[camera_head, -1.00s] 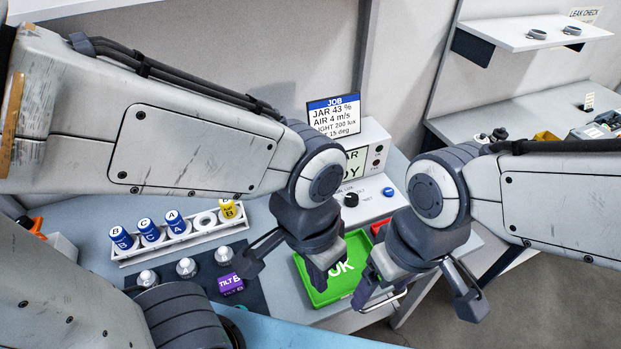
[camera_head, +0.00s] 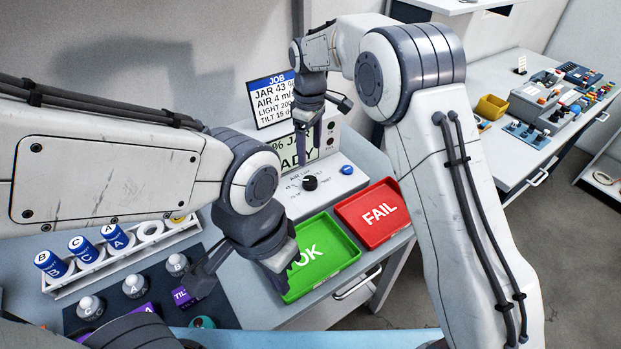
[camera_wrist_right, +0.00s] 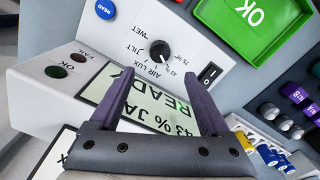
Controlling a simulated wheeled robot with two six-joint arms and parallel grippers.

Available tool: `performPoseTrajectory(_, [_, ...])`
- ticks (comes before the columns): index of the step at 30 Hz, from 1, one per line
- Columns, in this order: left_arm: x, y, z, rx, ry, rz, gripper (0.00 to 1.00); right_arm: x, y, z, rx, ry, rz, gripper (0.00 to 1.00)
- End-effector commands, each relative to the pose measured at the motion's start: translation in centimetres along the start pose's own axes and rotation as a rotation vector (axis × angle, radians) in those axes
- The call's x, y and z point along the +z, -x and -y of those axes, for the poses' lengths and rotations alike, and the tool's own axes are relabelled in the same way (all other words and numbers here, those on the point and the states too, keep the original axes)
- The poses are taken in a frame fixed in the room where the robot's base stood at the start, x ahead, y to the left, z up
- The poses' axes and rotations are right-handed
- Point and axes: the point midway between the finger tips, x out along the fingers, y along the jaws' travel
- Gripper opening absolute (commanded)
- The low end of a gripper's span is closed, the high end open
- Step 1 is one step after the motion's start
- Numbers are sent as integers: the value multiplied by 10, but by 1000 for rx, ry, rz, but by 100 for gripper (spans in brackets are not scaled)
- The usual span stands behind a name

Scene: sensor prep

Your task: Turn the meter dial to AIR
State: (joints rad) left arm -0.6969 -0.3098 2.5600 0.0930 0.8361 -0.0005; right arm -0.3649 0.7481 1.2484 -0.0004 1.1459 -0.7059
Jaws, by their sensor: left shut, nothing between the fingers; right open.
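The meter is a white box with a sloped panel. Its black dial (camera_head: 310,183) shows in the head view and, closer, in the right wrist view (camera_wrist_right: 162,52). AIR, LUX, TILT and WET are printed around it; I cannot tell surely which its pointer faces. The meter screen (camera_wrist_right: 150,103) reads 43 % JAR and READY. My right gripper (camera_head: 312,128) is open and empty over the screen. Its fingers (camera_wrist_right: 163,100) point towards the dial, apart from it. My left gripper (camera_head: 281,277) is shut and empty, by the near left edge of the green OK tray (camera_head: 322,284).
A red FAIL tray (camera_head: 352,211) lies right of the OK tray. A blue READ button (camera_head: 347,169) sits right of the dial. A JOB card (camera_head: 270,98) stands behind the meter. A white rack (camera_head: 118,262) with blue jars stands left. A black power switch (camera_wrist_right: 210,74) flanks the dial.

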Motion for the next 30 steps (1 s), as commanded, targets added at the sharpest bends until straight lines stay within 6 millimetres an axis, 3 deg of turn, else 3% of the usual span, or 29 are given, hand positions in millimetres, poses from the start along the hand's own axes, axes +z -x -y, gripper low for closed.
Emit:
performPoseTrajectory(18, [-1, 16, -1, 0, 0, 0, 0, 1, -93, 0, -1, -2, 1, 80])
performPoseTrajectory(30, [-1, 16, -1, 0, 0, 0, 0, 0, -102, 0, 1, -2, -1, 80])
